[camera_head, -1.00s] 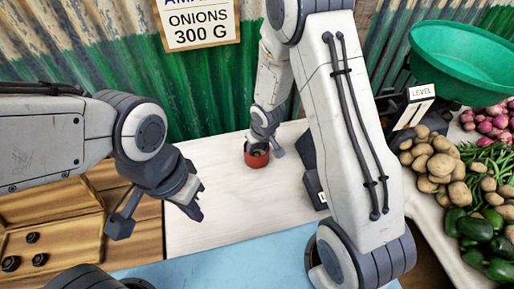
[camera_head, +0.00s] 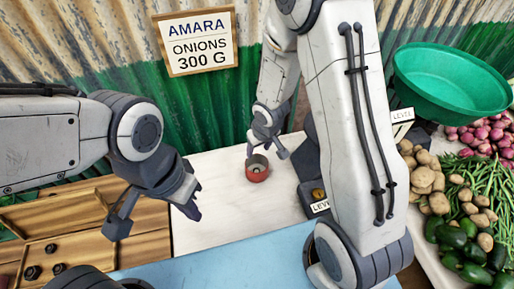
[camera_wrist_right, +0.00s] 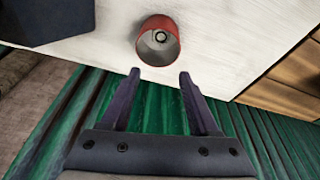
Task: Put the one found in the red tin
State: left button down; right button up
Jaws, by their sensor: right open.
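A small grey, ring-like piece (camera_wrist_right: 160,37) lies inside the tin (camera_wrist_right: 145,49), seen in the right wrist view. My right gripper (camera_head: 266,154) is open just above and behind the tin in the head view. In the wrist view its fingers (camera_wrist_right: 158,74) are apart with nothing between them, and the tin lies beyond their tips. My left gripper (camera_head: 154,212) hangs open and empty over the left edge of the board.
A wooden tray (camera_head: 85,243) with several dark weights is at the left. A dark device marked LEVEL (camera_head: 309,198) stands right of the tin, partly behind my right arm. A green bowl (camera_head: 450,85), potatoes, onions and peppers fill the right. A sign reads AMARA, ONIONS 300 G (camera_head: 198,42).

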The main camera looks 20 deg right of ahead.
jog(key=s+a+r+n, duration=0.2)
jog(key=s+a+r, duration=0.5)
jog(key=r, duration=0.4)
jog(key=s+a+r+n+g, duration=0.1)
jog(key=s+r, duration=0.2)
jog(key=s, duration=0.5)
jog(key=s+a+r+n+g, duration=0.1)
jog(key=s+r, duration=0.3)
jog(key=s, duration=0.4)
jog(key=shift+s+a+r+n+g, duration=0.15)
jog(key=shift+a+n+g, duration=0.2)
jog(key=shift+g, duration=0.25)
